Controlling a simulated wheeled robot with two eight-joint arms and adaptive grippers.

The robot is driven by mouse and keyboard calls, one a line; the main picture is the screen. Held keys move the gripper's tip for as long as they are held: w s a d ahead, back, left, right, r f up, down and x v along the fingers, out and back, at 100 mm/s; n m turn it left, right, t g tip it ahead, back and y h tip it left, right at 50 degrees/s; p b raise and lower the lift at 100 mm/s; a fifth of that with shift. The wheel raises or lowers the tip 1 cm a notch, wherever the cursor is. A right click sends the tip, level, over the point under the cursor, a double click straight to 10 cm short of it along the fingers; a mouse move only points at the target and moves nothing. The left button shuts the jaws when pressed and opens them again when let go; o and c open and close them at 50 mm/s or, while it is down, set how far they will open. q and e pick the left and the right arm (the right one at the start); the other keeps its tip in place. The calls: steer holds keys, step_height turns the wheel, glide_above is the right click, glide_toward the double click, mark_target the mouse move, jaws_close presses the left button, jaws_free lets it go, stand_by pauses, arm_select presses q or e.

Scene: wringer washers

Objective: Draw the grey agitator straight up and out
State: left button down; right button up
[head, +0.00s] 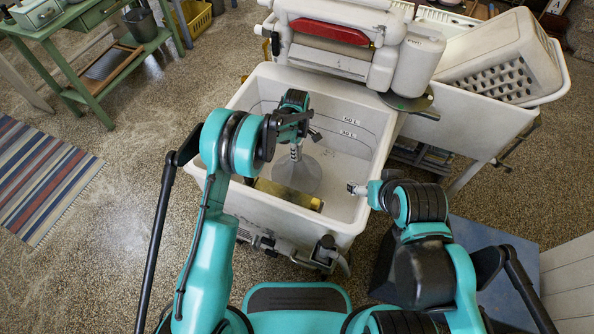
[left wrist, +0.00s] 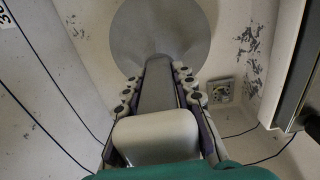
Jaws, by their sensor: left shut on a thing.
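The grey agitator (head: 298,175) is in the white washer tub (head: 250,215), with a wide round base and a narrower upright post. In the left wrist view the agitator's round base (left wrist: 160,30) lies beyond the fingers, and its grey post (left wrist: 158,85) runs between them. My left gripper (head: 296,143) reaches down into the tub and is shut on the post; its two fingers flank the post in the left wrist view (left wrist: 160,82). Whether the base touches the tub floor is hard to tell. My right gripper (head: 356,188) is at the tub's right side, away from the agitator; its opening is unclear.
The wringer (head: 335,45) with its red top stands over the tub's far side. A white basin (head: 455,110) holding a perforated white basket (head: 505,65) is at the right. A yellow item (head: 288,193) lies low in the tub. A green table (head: 75,40) is far left.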

arm_select(q)
steer(key=shift+r+p, duration=0.75)
steer(key=shift+r, duration=0.85)
